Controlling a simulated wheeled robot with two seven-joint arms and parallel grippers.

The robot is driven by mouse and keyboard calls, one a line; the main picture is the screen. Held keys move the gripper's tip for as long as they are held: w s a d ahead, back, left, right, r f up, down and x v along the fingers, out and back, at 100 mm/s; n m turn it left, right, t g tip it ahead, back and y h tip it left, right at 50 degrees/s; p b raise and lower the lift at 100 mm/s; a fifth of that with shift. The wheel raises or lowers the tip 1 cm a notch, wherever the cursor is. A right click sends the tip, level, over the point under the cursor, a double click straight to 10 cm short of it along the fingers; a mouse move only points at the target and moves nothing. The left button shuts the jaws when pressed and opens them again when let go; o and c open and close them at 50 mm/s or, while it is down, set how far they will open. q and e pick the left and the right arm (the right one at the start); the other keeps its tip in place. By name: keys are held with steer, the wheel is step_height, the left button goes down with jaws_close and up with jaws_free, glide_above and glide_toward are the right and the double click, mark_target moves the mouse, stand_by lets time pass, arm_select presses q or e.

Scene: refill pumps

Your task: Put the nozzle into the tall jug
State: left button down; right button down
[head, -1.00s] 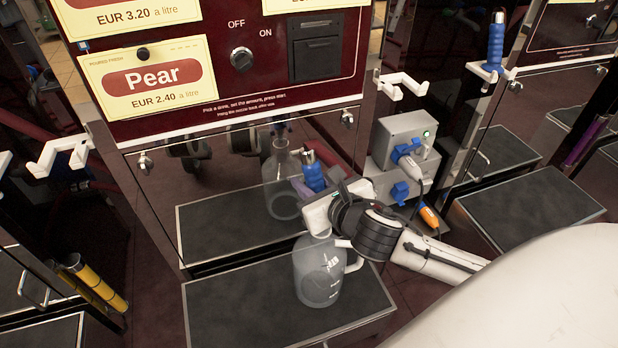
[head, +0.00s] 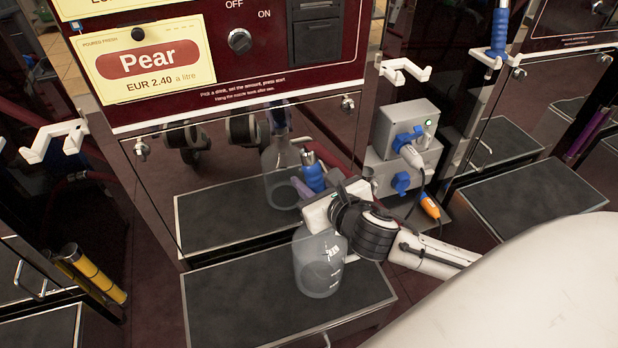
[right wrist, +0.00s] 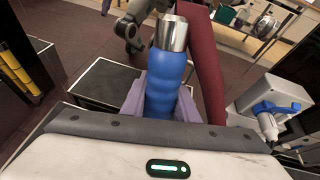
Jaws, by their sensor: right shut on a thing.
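A translucent jug (head: 318,270) stands upright on the dark tray (head: 240,305) in front of the pear dispenser. My right gripper (head: 318,196) is just above the jug's top in the head view and is shut on the blue nozzle (head: 313,177). In the right wrist view the nozzle (right wrist: 160,82) has a blue grip and a silver end, between the purple finger pads. Its lower end is hidden, and I cannot tell whether it is in the jug's mouth. My wrist hides the jug's handle. My left gripper is out of view.
The shiny dispenser front (head: 230,160) behind the tray mirrors the jug and gripper. A grey socket box (head: 408,128) with a plug stands to the right. A dark red hose (right wrist: 205,65) runs beside the nozzle. An empty white holder (head: 405,70) sits above the box.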

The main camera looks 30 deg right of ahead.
steer(key=shift+f, duration=0.4)
steer(key=c, duration=1.3)
jaws_free()
